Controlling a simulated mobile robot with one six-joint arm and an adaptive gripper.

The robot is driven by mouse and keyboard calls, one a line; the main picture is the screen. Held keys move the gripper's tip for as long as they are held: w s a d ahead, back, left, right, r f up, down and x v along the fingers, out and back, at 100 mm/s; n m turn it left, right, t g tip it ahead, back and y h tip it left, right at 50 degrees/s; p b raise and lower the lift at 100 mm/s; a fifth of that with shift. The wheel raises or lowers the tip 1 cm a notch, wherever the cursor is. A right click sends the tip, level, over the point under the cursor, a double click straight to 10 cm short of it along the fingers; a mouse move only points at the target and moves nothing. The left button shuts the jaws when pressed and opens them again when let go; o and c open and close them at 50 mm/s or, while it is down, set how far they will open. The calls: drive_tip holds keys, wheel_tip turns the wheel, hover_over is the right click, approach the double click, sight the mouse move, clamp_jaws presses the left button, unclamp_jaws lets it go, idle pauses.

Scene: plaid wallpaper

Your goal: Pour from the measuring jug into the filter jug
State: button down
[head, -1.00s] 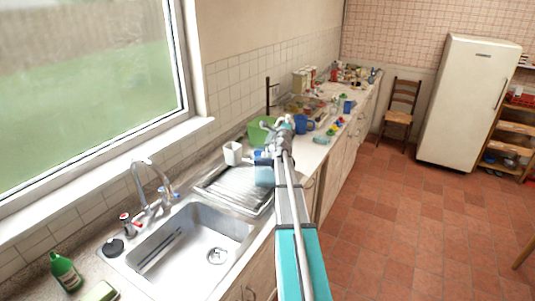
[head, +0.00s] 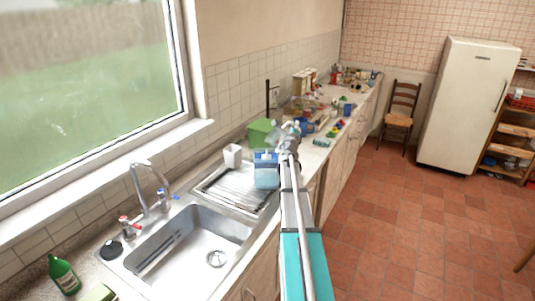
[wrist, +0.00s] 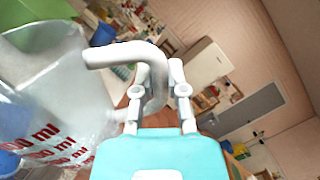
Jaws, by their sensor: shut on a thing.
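The translucent measuring jug with red ml marks fills the left of the wrist view (wrist: 45,75), tilted. In the head view it is a small pale shape (head: 275,137) at the end of my arm. My gripper (wrist: 160,98) is shut on its pale curved handle; it also shows in the head view (head: 289,146). The filter jug (head: 266,172) is light blue and clear, standing upright by the right edge of the drainer, below and left of my gripper. Blue at the wrist view's lower left may be part of it. I cannot tell whether liquid is flowing.
A white cup (head: 232,156) stands on the drainer left of the filter jug. A green container (head: 262,131) stands behind. The sink (head: 190,240) and tap (head: 150,185) are in front. Several small items crowd the counter further back. The floor at the right is clear.

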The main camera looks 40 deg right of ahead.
drive_tip(key=shift+d, duration=0.1)
drive_tip(key=shift+s+d+f+m+g, duration=0.25)
drive_tip(key=shift+s+d+m, duration=0.1)
drive_tip(key=shift+m, duration=0.35)
drive_tip(key=shift+s+d+f+m+g, duration=0.2)
drive_tip(key=shift+s+d+m, duration=0.15)
drive_tip(key=shift+m, duration=0.35)
drive_tip(key=s+d+f+m+b, duration=0.4)
drive_tip(key=f+m+b, duration=0.1)
drive_tip(key=f+m, duration=0.2)
drive_tip(key=shift+s+d+m+g+y, duration=0.15)
drive_tip(key=shift+d+m+g+y, duration=0.15)
drive_tip(key=shift+d+m+g, duration=0.15)
drive_tip(key=shift+s, duration=0.15)
